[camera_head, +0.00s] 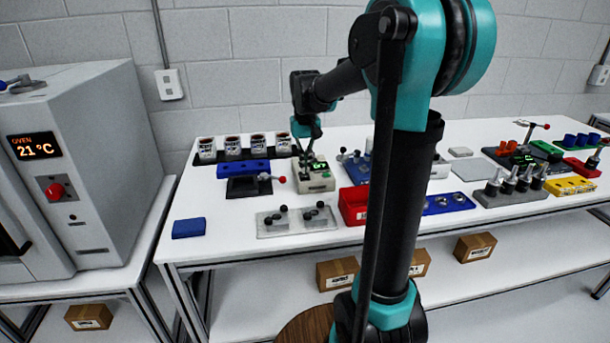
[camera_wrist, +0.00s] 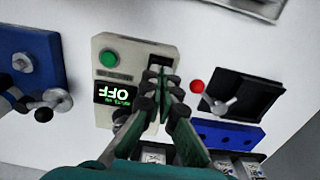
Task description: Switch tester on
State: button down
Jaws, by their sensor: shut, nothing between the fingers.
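The tester is a beige box (camera_wrist: 140,47) in the wrist view, with a round green button (camera_wrist: 110,58) and a dark display (camera_wrist: 115,95) reading OFF, upside down in this picture. The tester also stands on the white table in the head view (camera_head: 318,184), where its display is too small to read. My gripper (camera_wrist: 160,76) is shut and empty over the tester's side away from the green button. I cannot tell whether it touches the tester. My gripper (camera_head: 304,160) partly hides the tester's back in the head view. The fingers hide part of the tester's face in the wrist view.
A black fixture with a red-knobbed lever (camera_head: 250,185) stands left of the tester, before a blue block (camera_head: 242,168). White cups (camera_head: 232,146) line the back. A clear plate with black knobs (camera_head: 297,221) lies in front, and a red bin (camera_head: 352,206) stands to the right.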

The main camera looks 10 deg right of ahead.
aim_at(305, 176)
jog(key=shift+f, duration=0.95)
dwell(0.5)
jog(key=shift+r, duration=3.5)
jog(key=shift+s, duration=0.1)
